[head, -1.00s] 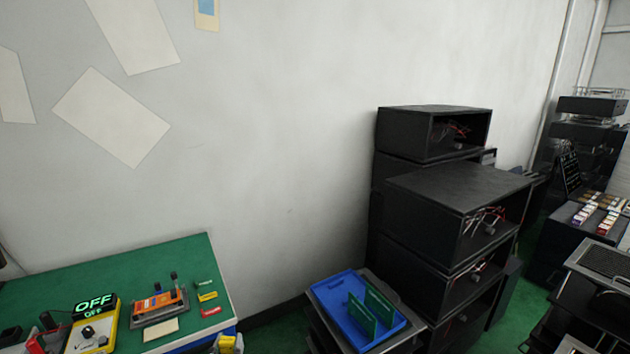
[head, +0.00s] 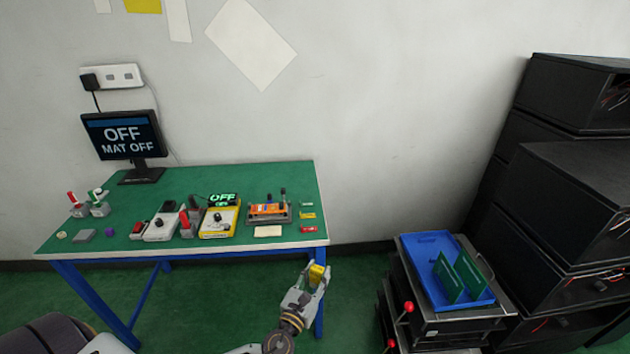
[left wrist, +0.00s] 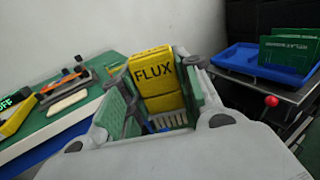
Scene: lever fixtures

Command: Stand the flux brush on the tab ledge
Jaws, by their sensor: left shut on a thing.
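The flux brush (head: 317,273) is a yellow block held in my left gripper (head: 313,279), in front of the table's right front corner. Small green, yellow (head: 307,215) and red tabs lie at the table's right edge. I cannot tell which part is the tab ledge. My right gripper is not in view.
The green table (head: 215,178) carries a monitor (head: 123,135) reading OFF, lever switches, a yellow box (head: 219,220) and an orange fixture (head: 268,211). A blue tray (head: 425,248) with green boards stands on a cart to the right, near red-knobbed levers. Black cabinets (head: 575,185) stand beyond.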

